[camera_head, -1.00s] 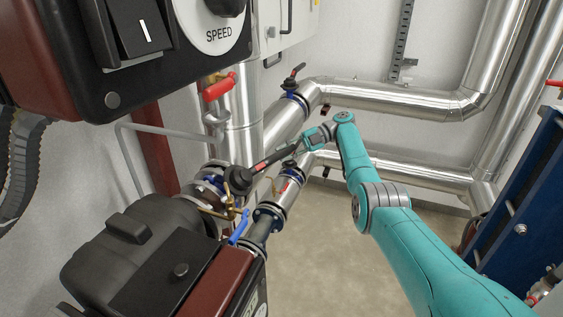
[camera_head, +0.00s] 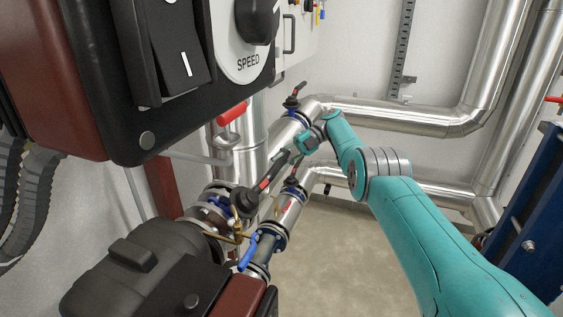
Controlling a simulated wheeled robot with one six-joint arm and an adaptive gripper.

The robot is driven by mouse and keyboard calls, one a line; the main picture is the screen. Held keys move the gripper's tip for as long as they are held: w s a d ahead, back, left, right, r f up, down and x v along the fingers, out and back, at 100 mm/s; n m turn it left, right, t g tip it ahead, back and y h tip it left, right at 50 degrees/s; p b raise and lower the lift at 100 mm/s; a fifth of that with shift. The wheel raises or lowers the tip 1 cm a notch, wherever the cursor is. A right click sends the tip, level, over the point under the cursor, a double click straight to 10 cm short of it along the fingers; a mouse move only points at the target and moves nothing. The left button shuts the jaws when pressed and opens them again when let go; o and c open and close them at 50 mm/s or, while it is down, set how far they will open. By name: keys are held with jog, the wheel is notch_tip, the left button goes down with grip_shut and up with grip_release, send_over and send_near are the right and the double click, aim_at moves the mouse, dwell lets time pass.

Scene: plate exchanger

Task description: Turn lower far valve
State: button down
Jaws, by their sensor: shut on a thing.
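The lower far valve (camera_head: 291,184) sits on the lower silver pipe, with a blue body and a dark stem. My arm reaches in from the lower right, and its teal wrist is just above this valve. My gripper (camera_head: 281,161) is dark and small, pointing down to the left beside the valve. It is shut by a dark, red-marked handle (camera_head: 268,181). The exact contact between the fingers and the handle is too small to make out. A round black part (camera_head: 245,201) lies at the lower end of this line.
A control box with a SPEED knob (camera_head: 190,70) overhangs at upper left. A dark pump (camera_head: 140,270) fills the lower left. A blue frame (camera_head: 530,220) stands right. Floor between is free.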

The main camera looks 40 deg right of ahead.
jog(key=shift+w+a+r, duration=0.1)
jog(key=shift+w+r, duration=0.05)
jog(key=shift+r, duration=0.1)
jog(key=c, duration=0.9)
grip_release()
jog(key=shift+c, duration=0.2)
jog(key=shift+f, duration=0.1)
jog(key=shift+f, duration=0.1)
